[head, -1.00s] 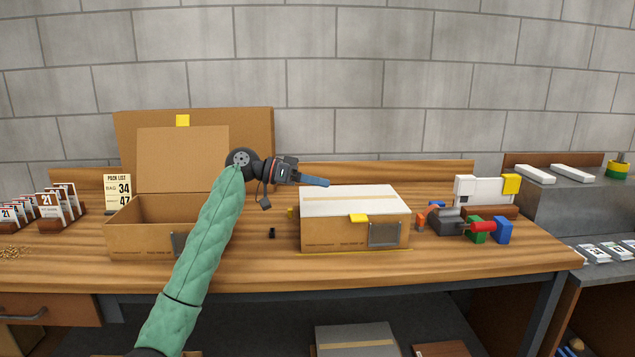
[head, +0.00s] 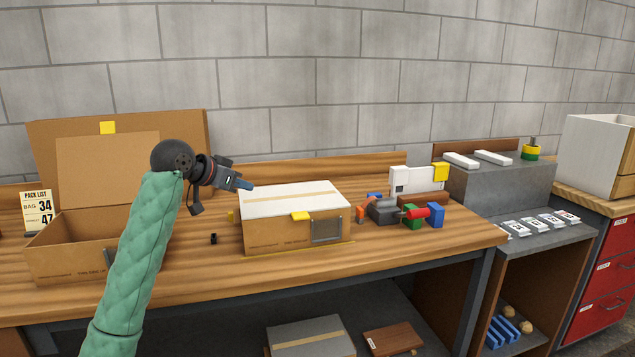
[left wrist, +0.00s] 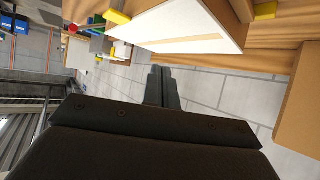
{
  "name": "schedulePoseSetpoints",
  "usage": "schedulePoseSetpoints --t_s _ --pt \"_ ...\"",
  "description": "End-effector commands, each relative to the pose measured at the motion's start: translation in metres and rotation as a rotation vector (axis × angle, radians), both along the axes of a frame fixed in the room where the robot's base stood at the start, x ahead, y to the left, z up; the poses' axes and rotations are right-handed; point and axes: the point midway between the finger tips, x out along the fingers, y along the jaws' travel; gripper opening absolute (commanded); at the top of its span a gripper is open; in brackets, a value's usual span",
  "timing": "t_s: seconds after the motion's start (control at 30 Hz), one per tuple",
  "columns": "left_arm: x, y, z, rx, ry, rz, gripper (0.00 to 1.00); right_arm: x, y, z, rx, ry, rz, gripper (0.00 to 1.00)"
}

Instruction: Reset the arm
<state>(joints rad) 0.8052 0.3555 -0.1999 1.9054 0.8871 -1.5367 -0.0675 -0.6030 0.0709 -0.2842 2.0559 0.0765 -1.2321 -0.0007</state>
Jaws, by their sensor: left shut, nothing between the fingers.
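My left gripper (head: 245,185) is raised above the workbench, with my green-sleeved arm coming in from the lower left in the head view. Its fingers are shut and empty, pointing right near the upper left corner of the closed box. In the left wrist view the closed fingertips (left wrist: 160,72) point towards the box and wall. The closed cardboard box (head: 290,237) has a white top and a yellow tab, and it also shows in the left wrist view (left wrist: 190,25). An open cardboard box (head: 65,258) stands at the left, partly hidden by my arm. My right gripper is not in view.
The wooden workbench (head: 215,270) has free room before the closed box. Colored blocks and a grey tool (head: 383,210) lie right of it. A grey shelf unit (head: 500,183) and red drawers (head: 607,268) stand further right. A pack list card (head: 38,212) stands at the left.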

Motion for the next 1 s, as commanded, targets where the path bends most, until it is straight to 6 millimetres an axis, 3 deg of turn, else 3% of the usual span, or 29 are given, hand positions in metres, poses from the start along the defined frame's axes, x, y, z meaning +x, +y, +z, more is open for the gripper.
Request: schedulePoseSetpoints --t_s 0.1,0.3,1.0 --pt "-0.018 -0.003 -0.02 0.058 -0.028 0.098 0.0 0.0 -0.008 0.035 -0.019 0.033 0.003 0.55" --pt "-0.047 -0.004 -0.062 0.12 -0.037 0.224 0.0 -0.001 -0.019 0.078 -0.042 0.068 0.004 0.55" --pt "-0.174 -0.007 -0.197 0.217 0.079 0.427 0.0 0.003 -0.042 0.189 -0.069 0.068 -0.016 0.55"
